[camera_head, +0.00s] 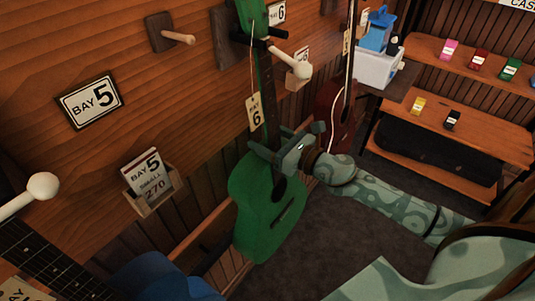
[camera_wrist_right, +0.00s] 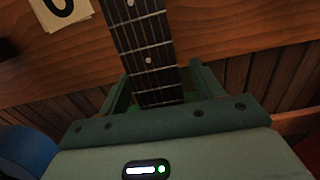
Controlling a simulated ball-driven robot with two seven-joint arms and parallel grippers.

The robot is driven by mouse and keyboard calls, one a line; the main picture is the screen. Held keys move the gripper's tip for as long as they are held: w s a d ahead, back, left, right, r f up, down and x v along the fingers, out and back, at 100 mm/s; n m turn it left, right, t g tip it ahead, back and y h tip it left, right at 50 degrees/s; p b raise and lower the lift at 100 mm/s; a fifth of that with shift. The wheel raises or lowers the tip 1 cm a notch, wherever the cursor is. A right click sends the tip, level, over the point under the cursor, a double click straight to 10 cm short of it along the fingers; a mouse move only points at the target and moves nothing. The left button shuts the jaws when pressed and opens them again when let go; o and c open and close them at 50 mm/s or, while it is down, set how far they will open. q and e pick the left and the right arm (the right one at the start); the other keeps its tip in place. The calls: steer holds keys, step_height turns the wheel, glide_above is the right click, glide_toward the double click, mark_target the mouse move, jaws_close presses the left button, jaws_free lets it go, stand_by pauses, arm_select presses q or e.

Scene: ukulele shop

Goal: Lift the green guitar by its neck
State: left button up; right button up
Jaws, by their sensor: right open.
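The green guitar (camera_head: 262,205) hangs upright against the wall, its headstock (camera_head: 250,17) at a dark holder with a white ball-ended peg (camera_head: 303,69). A "BAY 6" tag (camera_head: 254,112) hangs by its neck. My right gripper (camera_head: 275,143) is at the lower neck, just above the body. In the right wrist view the dark fretted neck (camera_wrist_right: 145,45) passes between the two open fingers (camera_wrist_right: 160,78). I cannot tell whether either finger touches it. My left gripper is not in view.
A dark red guitar (camera_head: 338,108) hangs to the right. Another guitar's neck (camera_head: 40,255) is at lower left beside a second white ball-ended peg (camera_head: 40,187). A "BAY 5" card holder (camera_head: 154,200) is on the wall. A shelf unit (camera_head: 455,135) stands at upper right.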

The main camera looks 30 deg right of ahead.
mark_target(273, 117)
jaws_close()
steer(key=shift+r, duration=0.15)
steer(key=shift+s+d+r, duration=0.1)
steer(key=shift+d+r, duration=0.05)
steer(key=shift+r, duration=0.4)
step_height(273, 117, up, 6)
steer(key=p, duration=0.3)
steer(key=shift+p, duration=0.35)
steer(key=b+v, duration=0.5)
steer(key=v, duration=1.4)
steer(key=shift+s+f, duration=0.15)
steer(key=shift+s, duration=0.2)
steer(key=shift+d, duration=0.1)
